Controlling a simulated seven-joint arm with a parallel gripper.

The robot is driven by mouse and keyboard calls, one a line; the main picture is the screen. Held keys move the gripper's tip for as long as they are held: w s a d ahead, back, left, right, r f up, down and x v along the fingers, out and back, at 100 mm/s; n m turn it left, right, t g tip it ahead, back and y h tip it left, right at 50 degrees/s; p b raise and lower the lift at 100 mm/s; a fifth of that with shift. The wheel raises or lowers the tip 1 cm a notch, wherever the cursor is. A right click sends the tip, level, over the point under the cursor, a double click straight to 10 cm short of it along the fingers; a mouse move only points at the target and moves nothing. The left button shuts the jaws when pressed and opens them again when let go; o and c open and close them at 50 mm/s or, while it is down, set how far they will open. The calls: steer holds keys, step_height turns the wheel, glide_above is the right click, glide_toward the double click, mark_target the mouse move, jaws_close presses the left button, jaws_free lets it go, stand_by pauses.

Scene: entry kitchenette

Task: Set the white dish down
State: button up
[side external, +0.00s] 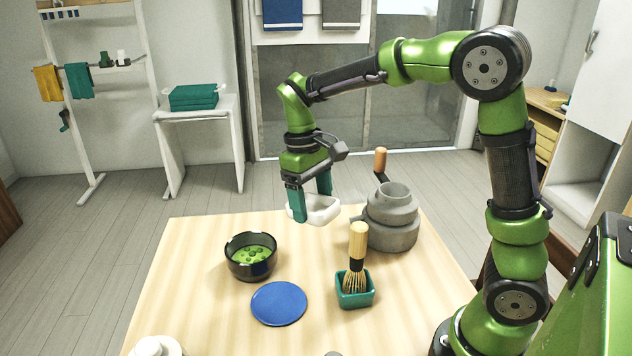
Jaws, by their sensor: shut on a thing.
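The white dish (322,213) is a small, shallow white vessel near the far edge of the wooden table. My gripper (311,203) has its two teal fingers shut on the dish, one finger at its left side and the other behind it. The dish looks roughly level and seems to hang a little above the table, though the exact gap cannot be told from this view. Part of its rim is hidden by the fingers.
On the table (205,300) are a black bowl with green contents (251,257), a blue disc (279,303), a bamboo whisk (357,250) in a teal holder (355,290), and a grey stacked pot (392,220). A white object (155,346) stands at the front left. The left side is clear.

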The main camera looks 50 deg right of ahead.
steer(key=s+a+f+n+t, duration=0.1)
steer(key=s+a+f+n, duration=0.35)
steer(key=a, duration=0.45)
steer(key=s+a+f+n+t, duration=0.1)
steer(key=s+a+f+n, duration=0.4)
steer(key=a, duration=0.5)
steer(key=shift+m, duration=0.25)
steer(key=shift+w+d+f, duration=0.1)
steer(key=shift+w+f, duration=0.1)
steer(key=shift+f, duration=1.2)
steer(key=shift+w+d+f, duration=0.1)
steer(key=shift+w+f, duration=0.15)
steer(key=shift+f, duration=1.15)
steer(key=shift+w+f, duration=0.2)
steer(key=shift+f, duration=1.2)
steer(key=shift+f, duration=0.15)
steer(key=o, duration=1.3)
steer(key=shift+c, duration=0.2)
